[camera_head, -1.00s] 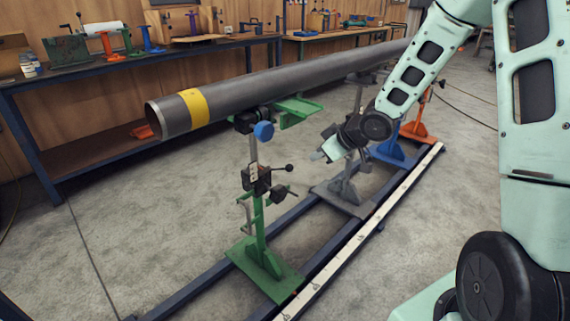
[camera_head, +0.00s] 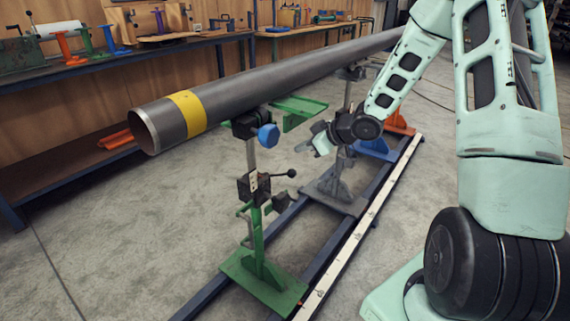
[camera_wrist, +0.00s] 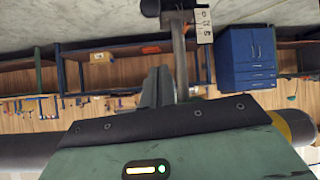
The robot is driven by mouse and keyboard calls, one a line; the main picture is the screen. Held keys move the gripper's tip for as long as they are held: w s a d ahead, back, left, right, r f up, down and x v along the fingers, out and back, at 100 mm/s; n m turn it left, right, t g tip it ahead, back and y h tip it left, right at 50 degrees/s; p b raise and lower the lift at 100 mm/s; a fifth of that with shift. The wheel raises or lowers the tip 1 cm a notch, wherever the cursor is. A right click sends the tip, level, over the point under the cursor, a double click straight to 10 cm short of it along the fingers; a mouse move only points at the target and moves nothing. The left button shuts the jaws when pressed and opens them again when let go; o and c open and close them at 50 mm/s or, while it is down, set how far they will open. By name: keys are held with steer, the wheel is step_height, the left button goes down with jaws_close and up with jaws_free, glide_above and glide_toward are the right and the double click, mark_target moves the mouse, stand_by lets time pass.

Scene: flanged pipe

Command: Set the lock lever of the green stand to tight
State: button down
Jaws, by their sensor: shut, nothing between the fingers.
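The green stand (camera_head: 264,270) stands upright on the floor rail, under the front part of the pipe. Its dark clamp block (camera_head: 253,190) sits midway up the post. A lever with a black ball knob (camera_head: 291,173) points right and slightly up from the block. I cannot tell which lever setting this is. My gripper (camera_head: 316,150) is shut and empty, up and to the right of the knob and apart from it. In the wrist view, the closed fingers (camera_wrist: 157,87) appear beside a metal post (camera_wrist: 180,55) with a small marked plate (camera_wrist: 204,25), too small to read.
The grey pipe (camera_head: 240,95) with a yellow band runs above the stand. Grey stand (camera_head: 333,190) and blue stand (camera_head: 376,150) follow along the rail. Floor left of the green stand is clear.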

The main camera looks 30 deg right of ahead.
steer(key=w+f+b, duration=0.1)
steer(key=f, duration=0.1)
steer(key=w+a+f+b, duration=0.1)
steer(key=w+f, duration=0.1)
steer(key=f, duration=0.1)
steer(key=w+a+f+b, duration=0.1)
steer(key=w+f, duration=0.1)
steer(key=shift+w+f, duration=0.1)
steer(key=shift+f, duration=0.25)
steer(key=shift+s+d+f, duration=0.2)
steer(key=shift+s+f, duration=0.05)
steer(key=shift+s, duration=0.1)
steer(key=shift+b, duration=0.3)
